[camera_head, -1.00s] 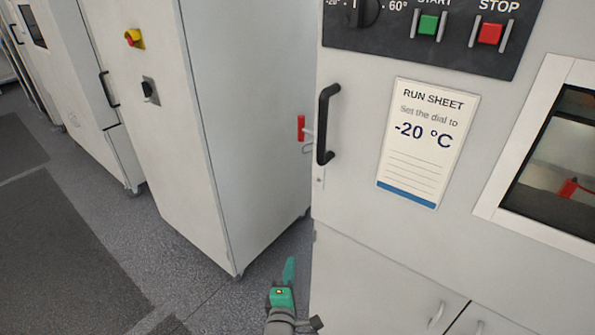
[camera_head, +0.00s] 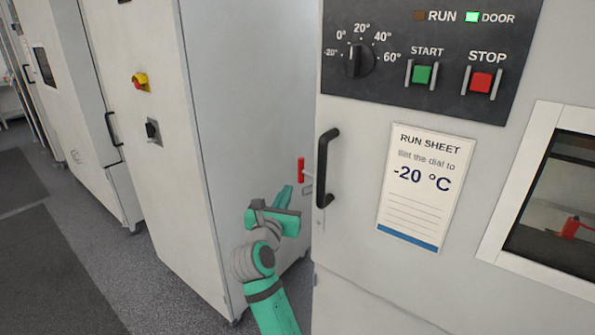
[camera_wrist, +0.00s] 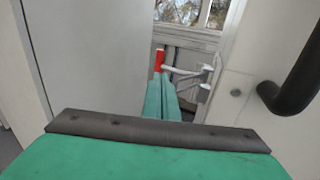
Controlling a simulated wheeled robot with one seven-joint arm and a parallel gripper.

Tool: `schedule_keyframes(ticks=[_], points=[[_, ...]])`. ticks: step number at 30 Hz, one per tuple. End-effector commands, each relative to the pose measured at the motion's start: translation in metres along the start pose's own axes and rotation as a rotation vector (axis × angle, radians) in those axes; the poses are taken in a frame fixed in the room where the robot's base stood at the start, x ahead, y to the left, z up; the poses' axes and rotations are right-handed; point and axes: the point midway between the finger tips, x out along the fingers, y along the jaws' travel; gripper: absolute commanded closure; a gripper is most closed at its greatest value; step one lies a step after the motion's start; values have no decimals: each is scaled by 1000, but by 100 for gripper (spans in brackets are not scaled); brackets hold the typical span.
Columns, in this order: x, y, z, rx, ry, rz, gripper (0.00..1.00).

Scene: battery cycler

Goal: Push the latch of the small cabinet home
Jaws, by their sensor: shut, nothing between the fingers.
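The small cabinet (camera_head: 350,240) is light grey and fills the right of the head view. Its latch has a red grip (camera_head: 301,171) and a pale metal arm, standing out from the cabinet's left edge beside the black door handle (camera_head: 325,165). In the wrist view the red grip (camera_wrist: 159,60) shows just beyond my fingertips, with the metal arm (camera_wrist: 195,72) to its right. My gripper (camera_head: 285,193) is shut and empty, just below and left of the grip in the head view. I cannot tell whether it touches the grip.
A tall grey cabinet (camera_head: 240,130) stands close on the left, leaving a narrow gap where my gripper is. The black handle (camera_wrist: 293,80) juts out at right in the wrist view. The panel's green DOOR lamp (camera_head: 471,17) is lit. A run sheet (camera_head: 419,185) reads -20 °C.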

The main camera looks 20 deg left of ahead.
Motion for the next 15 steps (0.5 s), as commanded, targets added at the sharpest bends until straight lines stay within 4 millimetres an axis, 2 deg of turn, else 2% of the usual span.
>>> schedule_keyframes(ticks=[5, 15], points=[[13, 0, 3, -16, -1, -4, 100], [72, 1, 3, -13, -1, -2, 100]])
